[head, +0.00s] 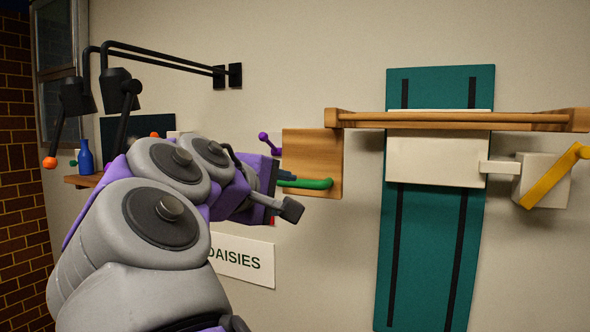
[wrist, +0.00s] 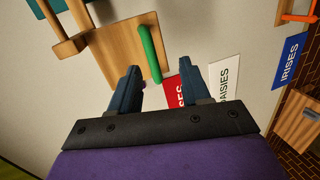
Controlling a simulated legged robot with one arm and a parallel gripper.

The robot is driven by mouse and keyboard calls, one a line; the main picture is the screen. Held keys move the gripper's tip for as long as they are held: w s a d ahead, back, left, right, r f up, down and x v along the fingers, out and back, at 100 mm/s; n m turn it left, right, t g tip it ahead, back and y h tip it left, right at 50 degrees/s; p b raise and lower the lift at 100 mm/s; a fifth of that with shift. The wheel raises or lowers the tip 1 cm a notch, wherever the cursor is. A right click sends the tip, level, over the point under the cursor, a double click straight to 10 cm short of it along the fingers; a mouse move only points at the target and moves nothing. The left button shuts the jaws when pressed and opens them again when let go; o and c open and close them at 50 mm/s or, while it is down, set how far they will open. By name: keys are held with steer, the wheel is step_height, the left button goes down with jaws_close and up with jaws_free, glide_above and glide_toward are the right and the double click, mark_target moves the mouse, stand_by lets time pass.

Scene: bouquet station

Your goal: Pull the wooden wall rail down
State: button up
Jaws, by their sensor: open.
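The wooden wall rail (head: 456,121) is a long horizontal bar with end blocks, mounted across a teal panel at the right of the head view. Part of a wooden rail with a block end (wrist: 70,46) shows at the upper left of the wrist view. My gripper (head: 285,178) is left of the rail and lower than it, near a wooden board with a green bar. The fingertips are partly hidden by my arm in the head view.
The wooden board (head: 312,150) carries a green bar (head: 308,184) and a purple lever (head: 268,142) close by my gripper. A cream plate (head: 436,162) sits under the rail, with a yellow lever (head: 555,178) at right. A DAISIES sign (head: 245,262) hangs below.

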steer(key=a+r+n+t, duration=0.1)
steer(key=a+r, duration=0.1)
steer(key=a, duration=0.1)
glide_toward(294, 184)
steer(key=shift+y, duration=0.4)
steer(key=x, duration=0.3)
steer(key=p+x, duration=0.1)
steer(key=x, duration=0.3)
steer(key=p+x, duration=0.1)
steer(key=x, duration=0.2)
steer(key=shift+d+r, duration=0.15)
steer(key=shift+d, duration=0.3)
steer(key=shift+w, duration=0.4)
steer(key=shift+w+a, duration=0.25)
steer(key=shift+a, duration=0.15)
steer(key=shift+d, duration=0.55)
steer(key=shift+c, duration=1.3)
jaws_close()
